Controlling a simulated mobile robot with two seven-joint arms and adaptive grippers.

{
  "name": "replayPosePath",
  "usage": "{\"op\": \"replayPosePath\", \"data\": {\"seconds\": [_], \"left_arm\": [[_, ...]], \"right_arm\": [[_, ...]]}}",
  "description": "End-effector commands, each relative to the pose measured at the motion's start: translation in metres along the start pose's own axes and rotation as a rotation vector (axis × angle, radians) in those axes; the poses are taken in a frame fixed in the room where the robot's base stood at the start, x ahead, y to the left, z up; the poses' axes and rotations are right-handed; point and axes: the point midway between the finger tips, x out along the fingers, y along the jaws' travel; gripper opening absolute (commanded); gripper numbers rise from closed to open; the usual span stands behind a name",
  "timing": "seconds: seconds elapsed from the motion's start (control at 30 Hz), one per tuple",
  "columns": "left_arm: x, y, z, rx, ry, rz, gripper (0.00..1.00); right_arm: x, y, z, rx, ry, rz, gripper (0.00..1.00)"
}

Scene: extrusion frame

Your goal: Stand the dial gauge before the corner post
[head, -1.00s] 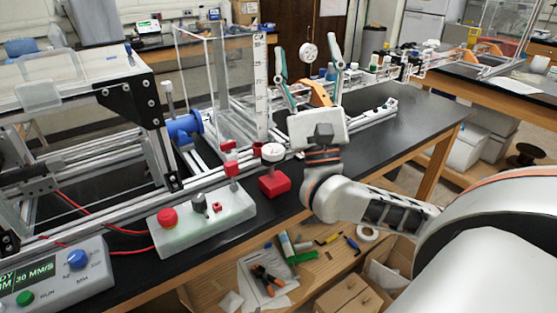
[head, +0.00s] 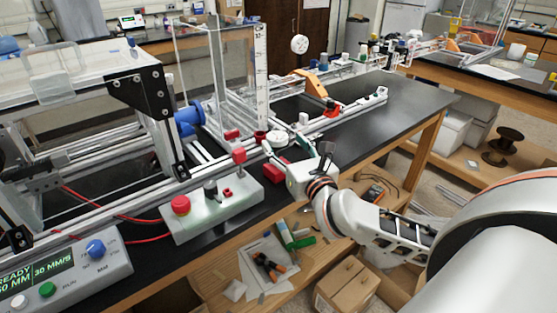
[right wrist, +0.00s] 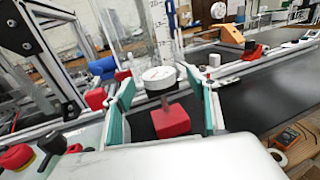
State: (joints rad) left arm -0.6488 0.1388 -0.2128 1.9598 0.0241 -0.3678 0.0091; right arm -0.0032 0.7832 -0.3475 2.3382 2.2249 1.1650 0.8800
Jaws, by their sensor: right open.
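The dial gauge has a white round dial (head: 276,137) over a red block base (head: 275,172). It stands upright on the black bench near its front edge, beside the control box. My right gripper (head: 284,140) is low at the gauge. In the right wrist view its open teal-lined fingers (right wrist: 163,105) stand on either side of the gauge's dial (right wrist: 160,77) and red base (right wrist: 170,121), with a gap visible to the base. The corner post (head: 170,148) is the upright extrusion under the black bracket, left of the gauge. My left gripper is not in view.
A grey control box with a red button (head: 181,205) lies in front of the post, between it and the bench edge. A blue cylinder (head: 187,120) and a clear tank (head: 235,90) stand behind. Red cables cross left. The black bench top (head: 375,118) is free at right.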

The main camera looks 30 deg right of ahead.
Motion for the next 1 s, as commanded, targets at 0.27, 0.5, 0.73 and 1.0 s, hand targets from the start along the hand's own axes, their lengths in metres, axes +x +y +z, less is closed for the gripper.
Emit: {"op": "replayPosePath", "data": {"seconds": [0.27, 0.5, 0.73, 1.0], "left_arm": [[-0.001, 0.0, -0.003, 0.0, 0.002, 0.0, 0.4], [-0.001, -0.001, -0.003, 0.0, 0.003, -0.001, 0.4], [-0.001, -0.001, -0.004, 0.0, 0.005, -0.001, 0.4], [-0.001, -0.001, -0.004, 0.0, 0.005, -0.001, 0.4]], "right_arm": [[0.038, 0.002, -0.001, -0.001, -0.002, -0.002, 0.58], [0.043, 0.003, -0.003, -0.001, 0.0, 0.0, 0.58], [0.043, 0.003, -0.002, -0.001, 0.0, 0.0, 0.17], [0.043, 0.003, 0.0, -0.002, -0.005, 0.0, 0.0]]}}
